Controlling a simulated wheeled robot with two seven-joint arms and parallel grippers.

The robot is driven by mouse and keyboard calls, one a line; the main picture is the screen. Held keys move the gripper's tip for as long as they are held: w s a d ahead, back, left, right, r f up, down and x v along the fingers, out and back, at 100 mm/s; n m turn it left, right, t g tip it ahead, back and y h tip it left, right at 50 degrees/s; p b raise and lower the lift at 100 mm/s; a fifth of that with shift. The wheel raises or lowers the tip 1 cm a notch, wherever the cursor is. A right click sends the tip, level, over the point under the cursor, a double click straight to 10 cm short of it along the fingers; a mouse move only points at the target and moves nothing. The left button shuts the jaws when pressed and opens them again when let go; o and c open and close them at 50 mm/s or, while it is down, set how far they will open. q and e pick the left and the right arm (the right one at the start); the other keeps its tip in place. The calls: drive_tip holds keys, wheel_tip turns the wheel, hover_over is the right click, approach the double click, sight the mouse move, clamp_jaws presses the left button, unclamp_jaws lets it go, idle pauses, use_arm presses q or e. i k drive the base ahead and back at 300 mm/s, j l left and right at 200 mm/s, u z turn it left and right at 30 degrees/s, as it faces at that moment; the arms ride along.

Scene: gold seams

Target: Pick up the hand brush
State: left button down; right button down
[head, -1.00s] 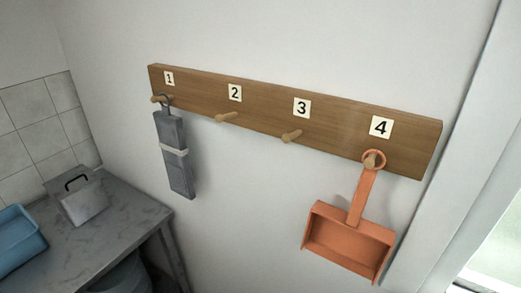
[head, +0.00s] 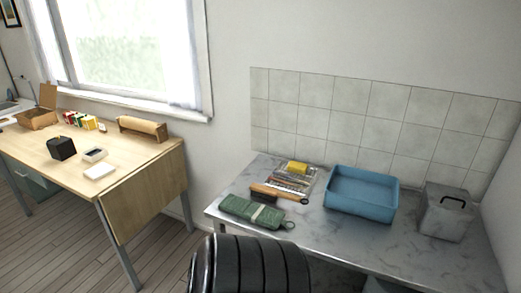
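The hand brush (head: 281,192), with an orange-brown handle and dark bristles, lies on the grey marbled table. Its handle end, with a dark hanging ring, points right. It lies between a rolled green bundle (head: 250,213) in front and a clear-looking packet or tray (head: 291,177) behind. Neither of my grippers is in view.
A blue tub (head: 361,194) and a grey lidded box (head: 446,212) stand to the right on the marbled table (head: 335,231). A black ribbed rounded object, like a chair back (head: 250,266), stands in front. A wooden desk (head: 150,163) is at left, with floor between.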

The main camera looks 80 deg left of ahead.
sight(263, 192)
drive_tip(key=u, duration=2.55)
